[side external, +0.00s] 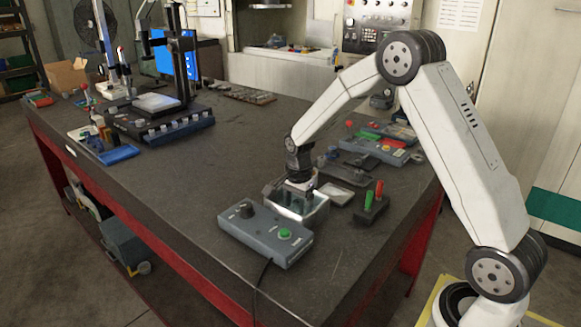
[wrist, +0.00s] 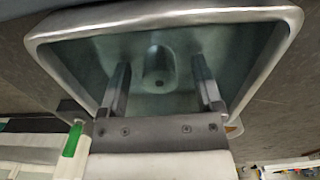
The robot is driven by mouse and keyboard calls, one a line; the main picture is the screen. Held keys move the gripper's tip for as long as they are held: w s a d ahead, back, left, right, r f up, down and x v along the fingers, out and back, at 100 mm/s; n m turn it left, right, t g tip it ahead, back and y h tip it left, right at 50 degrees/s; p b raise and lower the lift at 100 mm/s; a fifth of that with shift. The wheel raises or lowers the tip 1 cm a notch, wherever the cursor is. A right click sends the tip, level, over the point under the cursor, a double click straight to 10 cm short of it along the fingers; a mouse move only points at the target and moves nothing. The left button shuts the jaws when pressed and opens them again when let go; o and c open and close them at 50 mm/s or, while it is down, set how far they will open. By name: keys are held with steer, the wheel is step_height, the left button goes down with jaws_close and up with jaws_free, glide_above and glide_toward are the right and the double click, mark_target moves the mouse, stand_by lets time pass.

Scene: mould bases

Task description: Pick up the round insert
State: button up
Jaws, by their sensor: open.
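The round insert (wrist: 157,66) is a small grey-green cylinder with a dark hole in its face. It is inside a metal tray (wrist: 170,16) with a raised silver rim. My gripper (wrist: 160,82) is open, with one finger on each side of the insert and a visible gap to both. In the side external view my gripper (side external: 297,194) reaches down into the metal tray (side external: 312,216) on the dark bench. The insert cannot be made out clearly there, as the tray and gripper hide it.
A grey control box (side external: 266,236) with a black knob and green button stands just in front of the tray. A small base with green and red levers (side external: 371,208) stands to its right. A shallow dish (side external: 336,193) lies close by.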

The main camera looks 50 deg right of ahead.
mark_target(298, 202)
jaws_close()
stand_by(0.3)
steer(key=shift+r, duration=0.2)
steer(key=shift+r, duration=0.55)
step_height(298, 202, up, 2)
steer(key=s+a+r, duration=0.2)
steer(key=s+r, duration=0.7)
steer(key=s, duration=0.4)
steer(key=shift+s+a+r, duration=0.3)
steer(key=shift+s+a, duration=0.05)
steer(key=shift+s, duration=0.05)
